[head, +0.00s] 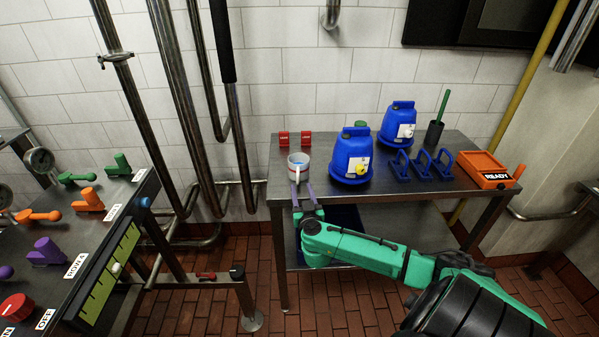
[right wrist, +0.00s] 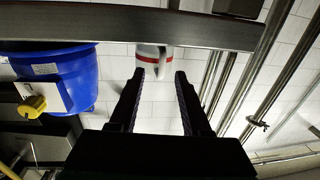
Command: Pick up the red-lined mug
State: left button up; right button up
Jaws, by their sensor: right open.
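The mug (head: 299,167), white with a red band, stands upright near the front left edge of the steel table (head: 262,193). Something blue shows at its mouth. My right gripper (head: 303,187) is open, its two fingers pointing at the mug from the front. In the right wrist view the mug (right wrist: 153,57) is just beyond the spread fingertips (right wrist: 160,74), a little left of midway, with nothing between the fingers. My left gripper is not in view.
A blue container (head: 351,157) with a yellow cap stands right of the mug, another blue one (head: 396,125) behind it. Two red blocks (head: 306,137) sit behind the mug. Blue brackets (head: 421,165) and an orange READY tray (head: 484,168) are farther right. A valve panel (head: 105,235) is at left.

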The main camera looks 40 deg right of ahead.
aim_at(298, 181)
jog(key=x, duration=0.5)
jog(key=shift+w+b, duration=0.35)
jog(key=shift+w, duration=0.15)
jog(key=shift+r, duration=0.1)
jog(key=shift+c, duration=1.2)
jog(key=c, duration=0.5)
grip_shut()
